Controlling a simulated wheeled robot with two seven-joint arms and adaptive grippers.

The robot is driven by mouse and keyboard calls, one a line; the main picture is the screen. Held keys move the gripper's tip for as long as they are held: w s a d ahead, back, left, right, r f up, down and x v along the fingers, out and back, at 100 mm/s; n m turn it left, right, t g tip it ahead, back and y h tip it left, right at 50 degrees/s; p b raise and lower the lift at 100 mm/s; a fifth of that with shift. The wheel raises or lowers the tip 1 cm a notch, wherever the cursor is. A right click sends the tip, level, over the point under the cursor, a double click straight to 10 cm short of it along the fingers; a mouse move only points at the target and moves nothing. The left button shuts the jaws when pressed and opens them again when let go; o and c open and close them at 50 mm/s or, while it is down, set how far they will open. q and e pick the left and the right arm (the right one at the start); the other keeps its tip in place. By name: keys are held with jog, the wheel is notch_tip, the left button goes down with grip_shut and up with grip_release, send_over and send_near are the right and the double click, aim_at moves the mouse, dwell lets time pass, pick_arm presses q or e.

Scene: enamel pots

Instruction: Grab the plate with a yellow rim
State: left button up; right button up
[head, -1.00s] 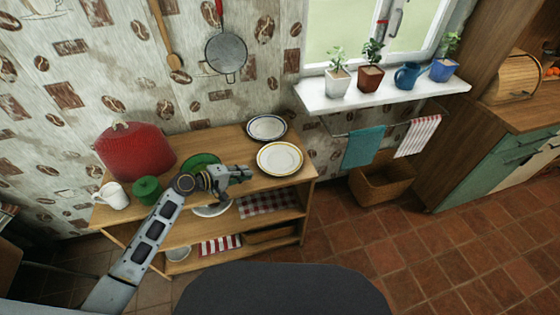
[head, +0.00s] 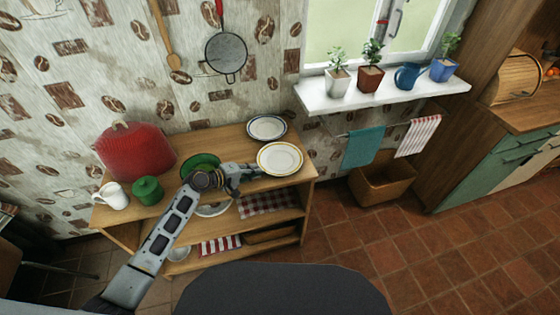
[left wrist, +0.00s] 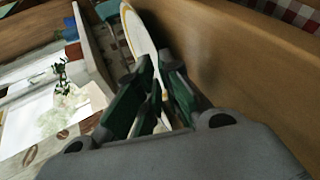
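The plate with a yellow rim (head: 280,158) is white and lies on the right end of the wooden shelf top. In the left wrist view the plate (left wrist: 139,33) shows edge-on just beyond the fingertips. My left gripper (head: 255,171) is at the plate's left edge, low over the shelf top. In the left wrist view its two dark green fingers (left wrist: 163,65) are apart, with the plate's near edge in line with the gap. I cannot tell whether they touch it. My right gripper is not in view.
A dark-rimmed plate (head: 267,127) lies just behind. A green plate (head: 201,165), green pot (head: 148,189), white mug (head: 114,196) and red cover (head: 135,150) stand to the left. The windowsill (head: 385,92) with potted plants is at the right.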

aim_at(263, 169)
pick_arm(q)
jog(key=shift+x, duration=2.05)
jog(key=shift+f, duration=0.1)
grip_shut()
notch_tip(263, 169, up, 10)
jog(key=p, duration=0.1)
